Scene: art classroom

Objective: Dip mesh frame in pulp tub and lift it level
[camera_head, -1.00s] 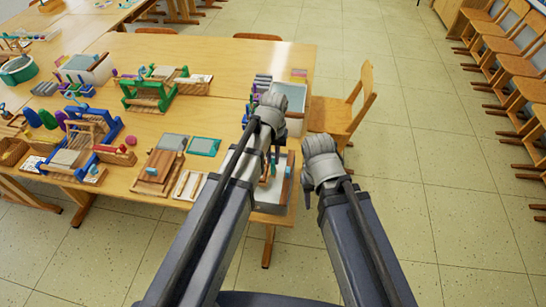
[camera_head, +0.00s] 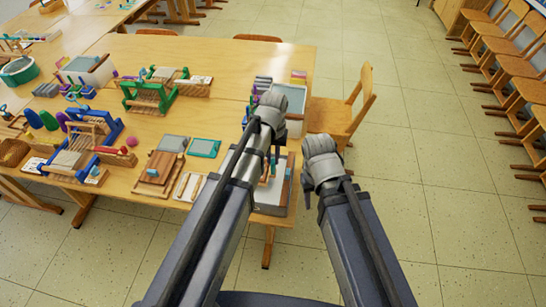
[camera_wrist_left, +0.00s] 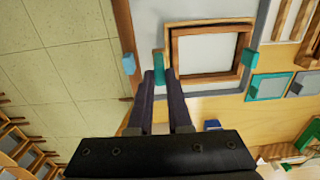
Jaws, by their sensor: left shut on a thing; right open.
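The mesh frame (camera_wrist_left: 177,58) is a brown wooden rectangle around a pale sheet, with a teal tab (camera_wrist_left: 158,62) on its side. It lies over the pale inside of the pulp tub (camera_wrist_left: 148,22); I cannot tell how deep it is. My left gripper (camera_wrist_left: 159,76) is shut on the mesh frame at the teal tab. In the head view my left gripper (camera_head: 272,160) is over the tub (camera_head: 272,208) at the table's near right corner, mostly hiding the frame. My right gripper (camera_head: 308,195) is open and empty, right of the table edge.
A wooden chair (camera_head: 345,110) stands close to the table's right side. A second grey bin (camera_head: 296,100) is behind the left gripper. Wooden boards (camera_head: 158,168), a teal-edged screen (camera_head: 204,148) and small looms (camera_head: 148,97) fill the left.

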